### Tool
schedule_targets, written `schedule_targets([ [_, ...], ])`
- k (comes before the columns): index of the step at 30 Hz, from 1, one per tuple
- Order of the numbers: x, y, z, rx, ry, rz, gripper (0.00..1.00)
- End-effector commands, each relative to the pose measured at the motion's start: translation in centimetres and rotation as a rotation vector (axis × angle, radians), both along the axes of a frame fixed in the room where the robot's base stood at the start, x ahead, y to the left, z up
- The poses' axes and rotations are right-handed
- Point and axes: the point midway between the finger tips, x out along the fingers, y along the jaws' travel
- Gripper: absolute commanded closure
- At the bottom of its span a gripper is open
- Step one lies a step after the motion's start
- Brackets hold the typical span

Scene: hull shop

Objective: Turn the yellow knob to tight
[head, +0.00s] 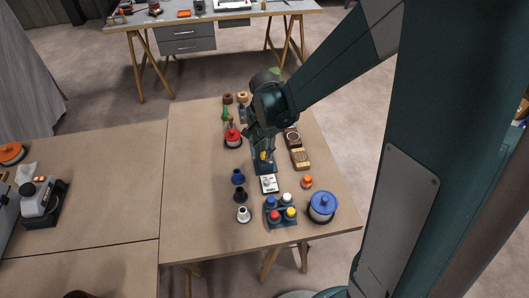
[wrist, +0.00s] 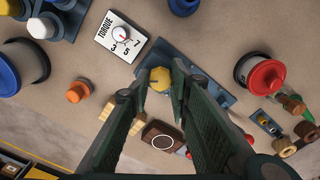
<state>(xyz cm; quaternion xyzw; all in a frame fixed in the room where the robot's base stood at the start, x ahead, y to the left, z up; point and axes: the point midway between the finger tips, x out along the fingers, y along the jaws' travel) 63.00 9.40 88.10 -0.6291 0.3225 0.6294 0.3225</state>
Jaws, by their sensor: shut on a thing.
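The yellow knob (wrist: 160,79) stands on a blue base plate (wrist: 222,99). In the wrist view the two fingers of my gripper (wrist: 160,74) are on either side of the knob, shut on it. In the head view the knob (head: 263,156) shows as a small yellow spot below my gripper (head: 263,152), partly hidden by it. A white card marked TORQUE (wrist: 121,37) lies beside the base plate, with a small dial and the numbers 3, 5 and 7. It also shows in the head view (head: 269,184). I cannot read its pointer exactly.
A blue-lidded pot (head: 322,207), an orange knob (head: 307,182) and a block of coloured caps (head: 281,222) stand at the front right. A red-topped jar (head: 233,137) is left of my gripper; wooden blocks (head: 300,159) are right.

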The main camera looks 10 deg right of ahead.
Motion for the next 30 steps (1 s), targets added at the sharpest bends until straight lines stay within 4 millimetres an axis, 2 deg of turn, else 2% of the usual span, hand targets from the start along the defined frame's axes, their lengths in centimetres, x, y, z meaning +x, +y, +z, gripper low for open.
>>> schedule_targets([
  [15, 0.08, 0.04, 0.04, 0.001, -0.001, -0.027, 0.92],
  [16, 0.08, 0.04, 0.04, 0.001, -0.001, -0.027, 0.78],
  [19, 0.08, 0.03, 0.03, 0.001, -0.001, -0.027, 0.65],
  [30, 0.04, 0.00, 0.07, 0.000, 0.000, -0.027, 0.65],
])
